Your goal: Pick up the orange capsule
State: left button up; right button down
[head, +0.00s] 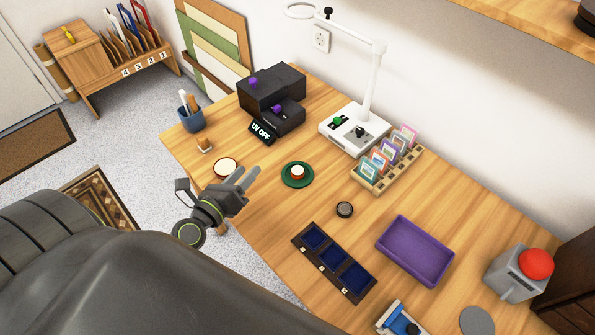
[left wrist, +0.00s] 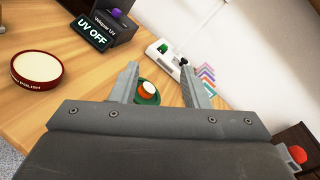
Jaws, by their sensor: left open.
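A small round capsule (head: 297,171), orange with a white part, sits on a green round dish (head: 287,180) in the middle of the table. In the left wrist view the orange capsule (left wrist: 148,89) shows between my fingers, farther off, on the green dish (left wrist: 139,96). My left gripper (head: 252,177) is open and empty. It is above the table's near left edge, to the left of the dish and apart from it. My right gripper is in neither view.
A polish tin (left wrist: 37,68) lies left of my left gripper. The black UV box (head: 272,88) and its sign (head: 262,132) stand behind. A white lamp base (head: 354,128), a card rack (head: 386,167), a dark blue tray (head: 332,263) and a purple tray (head: 414,250) lie to the right.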

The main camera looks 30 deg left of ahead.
aim_at(296, 171)
pick_arm(q)
jog(key=f+m+g+h, duration=0.1)
jog(key=m, duration=0.1)
jog(key=d+f+m+g, duration=0.1)
jog(key=f+m, duration=0.1)
jog(key=m, duration=0.1)
jog(key=s+d+f+m+g+h, duration=0.1)
jog(key=f+m, duration=0.1)
jog(key=m, duration=0.1)
jog(key=shift+s+f+g+h, duration=0.1)
jog(key=shift+f+g+h, duration=0.15)
jog(key=shift+g+h, duration=0.05)
jog(key=shift+f+m, duration=0.25)
jog(key=shift+m, duration=0.05)
jog(key=x, duration=1.7)
jog(key=shift+f+b, duration=0.3)
jog(key=shift+r, duration=0.1)
jog(key=shift+c, duration=0.2)
jog(key=c, duration=0.6)
